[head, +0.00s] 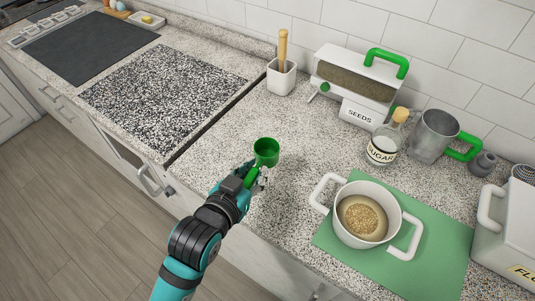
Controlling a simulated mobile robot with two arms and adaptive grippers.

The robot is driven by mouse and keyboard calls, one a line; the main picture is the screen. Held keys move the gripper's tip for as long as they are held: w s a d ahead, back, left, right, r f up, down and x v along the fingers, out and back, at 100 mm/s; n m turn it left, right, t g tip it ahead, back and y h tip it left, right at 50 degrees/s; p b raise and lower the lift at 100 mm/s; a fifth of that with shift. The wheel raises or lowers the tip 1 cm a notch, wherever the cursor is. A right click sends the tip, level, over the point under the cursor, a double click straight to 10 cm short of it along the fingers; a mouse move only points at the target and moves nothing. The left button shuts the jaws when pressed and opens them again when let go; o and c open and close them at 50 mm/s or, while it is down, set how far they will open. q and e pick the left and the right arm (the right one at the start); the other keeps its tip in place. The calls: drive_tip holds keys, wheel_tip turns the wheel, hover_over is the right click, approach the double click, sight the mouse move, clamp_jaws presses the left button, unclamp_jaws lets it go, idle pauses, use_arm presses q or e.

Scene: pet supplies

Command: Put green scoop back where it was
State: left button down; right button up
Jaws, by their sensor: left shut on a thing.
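The green scoop (265,149) is in the middle of the head view, above the speckled counter near its front edge. My left gripper (258,173) is shut on the scoop's handle, with the round cup pointing away from me. The cup looks upright and its inside shows green, with no contents that I can make out. The fingers hide part of the handle. A white seeds box (357,84) with a green handle stands at the back against the tiled wall. My right gripper is not in view.
A white pot (341,227) holding grain stands on a green mat (447,235) at right. A sugar jar (383,147), metal jug (432,133) and flour container (508,220) stand around it. A white holder (281,80) with a wooden-handled tool stands behind. Counter between is clear.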

use_arm(q)
drive_tip(key=s+d+f, duration=0.1)
drive_tip(key=s+d+f+m+h, duration=0.1)
drive_tip(key=d, duration=0.1)
drive_tip(key=s+d+f+g+h, duration=0.1)
drive_tip(key=d, duration=0.1)
drive_tip(key=shift+s+d+m, duration=0.1)
drive_tip(key=shift+s+m, duration=0.2)
drive_tip(key=shift+m, duration=0.1)
drive_tip(key=shift+w+d, duration=0.1)
drive_tip(key=shift+w, duration=0.15)
drive_tip(key=w+p, duration=0.1)
drive_tip(key=w, duration=0.4)
drive_tip(key=w+a+f+p, duration=0.1)
drive_tip(key=w, duration=0.3)
drive_tip(key=w+a+p, duration=0.1)
drive_tip(key=w, duration=0.4)
drive_tip(key=shift+w+a+f, duration=0.25)
drive_tip(key=shift+w+f, duration=0.1)
drive_tip(key=shift+w, duration=0.2)
wheel_tip(320, 180, down, 3)
drive_tip(key=shift+f+p, duration=0.1)
drive_tip(key=shift+p, duration=0.6)
drive_tip(key=shift+f, duration=0.2)
